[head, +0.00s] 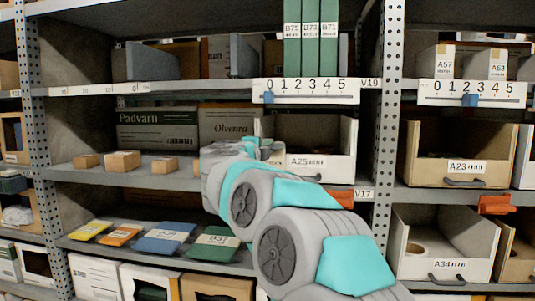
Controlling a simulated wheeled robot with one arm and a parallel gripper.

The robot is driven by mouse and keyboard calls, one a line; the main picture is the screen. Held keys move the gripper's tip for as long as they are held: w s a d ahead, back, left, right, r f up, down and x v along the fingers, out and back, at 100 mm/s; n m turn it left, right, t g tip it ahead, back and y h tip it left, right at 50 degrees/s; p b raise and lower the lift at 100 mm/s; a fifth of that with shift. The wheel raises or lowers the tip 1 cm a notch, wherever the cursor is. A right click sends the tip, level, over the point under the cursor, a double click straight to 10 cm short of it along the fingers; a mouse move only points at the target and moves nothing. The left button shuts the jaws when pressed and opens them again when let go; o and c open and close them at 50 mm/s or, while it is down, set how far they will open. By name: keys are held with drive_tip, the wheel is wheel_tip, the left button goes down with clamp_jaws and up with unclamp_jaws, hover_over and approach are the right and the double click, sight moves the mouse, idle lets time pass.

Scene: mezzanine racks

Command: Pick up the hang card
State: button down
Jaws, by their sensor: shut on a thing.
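My gripper (265,146) is at the middle shelf, at the front left of the open white bin marked A25 (328,163). My own grey and teal arm reaches up to it from the lower right and covers most of it. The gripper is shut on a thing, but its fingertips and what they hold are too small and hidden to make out. I cannot clearly identify the hang card in this view.
Small cardboard boxes (122,161) stand left of my gripper, before a dark Padvarn box (157,130). Flat packets, including a blue one (163,240) and a green one (214,243), lie on the shelf below. A perforated post (387,120) stands to the right.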

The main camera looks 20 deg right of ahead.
drive_tip(key=s+r, duration=0.2)
drive_tip(key=s, duration=1.4)
drive_tip(key=w+a+f+n+t+y, duration=0.1)
drive_tip(key=w+a+f, duration=0.1)
drive_tip(key=w, duration=0.3)
drive_tip(key=w+a+f+n+t+y, duration=0.1)
drive_tip(key=w+a+f, duration=0.15)
drive_tip(key=w, duration=0.25)
drive_tip(key=w+a+f+n+t+y+p, duration=0.1)
drive_tip(key=w+a+f+n+y, duration=0.2)
drive_tip(key=f, duration=0.9)
drive_tip(key=w+a+f+n+t+y+p, duration=0.1)
drive_tip(key=w+a+f+n+y, duration=0.3)
drive_tip(key=w+a+f+y, duration=0.4)
drive_tip(key=w+a+f+t, duration=0.1)
drive_tip(key=a+f, duration=0.3)
drive_tip(key=shift+w+p, duration=0.4)
drive_tip(key=shift+f, duration=0.2)
